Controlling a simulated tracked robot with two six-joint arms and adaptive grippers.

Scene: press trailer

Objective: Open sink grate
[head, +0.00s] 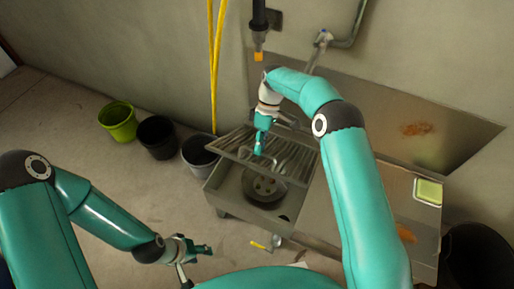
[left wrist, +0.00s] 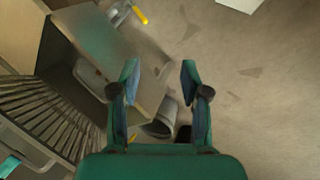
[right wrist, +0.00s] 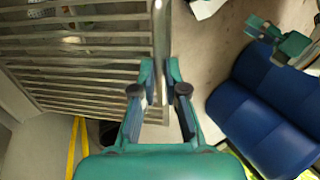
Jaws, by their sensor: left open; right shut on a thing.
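The metal sink grate (head: 296,152) is a barred panel tilted up over the sink basin (head: 237,190), and a drain and round pan-like bottom show below it. My right gripper (head: 258,148) is shut on the grate's edge rail. In the right wrist view, the rail passes between the right fingers (right wrist: 159,80) and the bars of the grate (right wrist: 80,70) spread to the left. My left gripper (head: 207,249) is open and empty, low in front of the sink and apart from it. The grate (left wrist: 42,112) also shows at the left of the left wrist view.
A yellow-handled valve (head: 258,245) sticks out below the sink front. Green (head: 118,121), black (head: 157,136) and grey (head: 198,150) buckets stand on the floor to the left. A green sponge-like block (head: 428,191) lies on the counter at right. A tap (head: 322,40) is on the wall behind.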

